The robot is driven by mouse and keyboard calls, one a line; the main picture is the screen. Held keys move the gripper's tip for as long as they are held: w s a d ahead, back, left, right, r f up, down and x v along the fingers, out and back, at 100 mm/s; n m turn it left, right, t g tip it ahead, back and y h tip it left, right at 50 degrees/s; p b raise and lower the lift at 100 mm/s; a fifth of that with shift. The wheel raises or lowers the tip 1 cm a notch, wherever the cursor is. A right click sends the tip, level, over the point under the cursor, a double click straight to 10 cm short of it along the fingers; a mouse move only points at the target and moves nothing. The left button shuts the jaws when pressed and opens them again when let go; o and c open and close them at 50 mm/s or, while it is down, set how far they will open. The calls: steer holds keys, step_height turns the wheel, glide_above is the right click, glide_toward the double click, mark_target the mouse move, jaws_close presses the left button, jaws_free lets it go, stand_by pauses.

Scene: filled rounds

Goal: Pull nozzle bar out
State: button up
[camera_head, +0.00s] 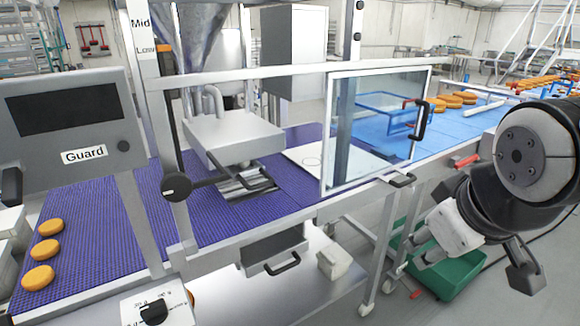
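My gripper (478,250) hangs at the right, outside the machine frame, well apart from the bar and touching nothing that I can make out.
The clear guard door (376,125) with a black handle stands right of the head. A front rail (290,212) runs below it. A black knob lever (177,186) is left of the bar. A green bin (450,275) stands below my arm. Orange rounds (43,250) lie on the purple belt (95,225).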

steer(key=w+a+f+n+t+b, duration=0.1)
steer(key=w+a+f+n+t, duration=0.15)
steer(key=w+n, duration=0.45)
steer(key=n+t+y+b, duration=0.4)
steer(key=n+y, duration=0.6)
steer(key=n, duration=0.3)
glide_toward(262, 186)
steer(key=x, duration=1.1)
steer(key=shift+d, duration=0.1)
jaws_close()
